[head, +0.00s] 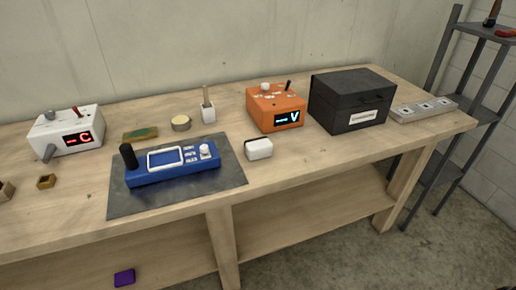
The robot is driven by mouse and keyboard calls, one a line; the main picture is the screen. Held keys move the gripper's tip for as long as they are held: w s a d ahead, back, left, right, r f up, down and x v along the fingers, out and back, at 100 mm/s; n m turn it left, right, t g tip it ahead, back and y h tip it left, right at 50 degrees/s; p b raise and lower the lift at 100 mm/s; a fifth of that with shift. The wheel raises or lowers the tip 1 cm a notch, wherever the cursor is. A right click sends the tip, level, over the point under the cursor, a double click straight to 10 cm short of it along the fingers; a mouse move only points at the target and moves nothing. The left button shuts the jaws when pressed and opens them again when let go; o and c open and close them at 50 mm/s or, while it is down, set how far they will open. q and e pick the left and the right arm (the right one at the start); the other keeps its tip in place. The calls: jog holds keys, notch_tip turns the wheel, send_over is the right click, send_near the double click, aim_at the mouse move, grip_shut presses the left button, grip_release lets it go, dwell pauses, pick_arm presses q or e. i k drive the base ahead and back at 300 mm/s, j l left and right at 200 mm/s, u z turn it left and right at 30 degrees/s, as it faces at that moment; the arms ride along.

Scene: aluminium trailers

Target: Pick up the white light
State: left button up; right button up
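A small white block-shaped object (259,149) with a dark edge on its left side sits on the wooden workbench (310,148), near the front edge. It may be the white light, but I cannot tell for certain. It stands just right of the dark mat (125,203) and in front of the orange device (276,107). Nothing covers it. Neither of my grippers shows in the head view.
A blue device (172,175) lies on the mat. A white device (64,131) stands at the left, a black box (349,99) and a grey strip (423,109) at the right. A white holder (208,114) stands behind. Bench surface right of the white block is clear.

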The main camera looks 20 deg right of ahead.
aim_at(256, 149)
jog(key=i+j+z, duration=0.2)
jog(key=z, duration=0.2)
jog(key=i+j+z, duration=0.2)
jog(key=z, duration=0.2)
jog(key=i+j+z, duration=0.1)
jog(key=j+z, duration=0.3)
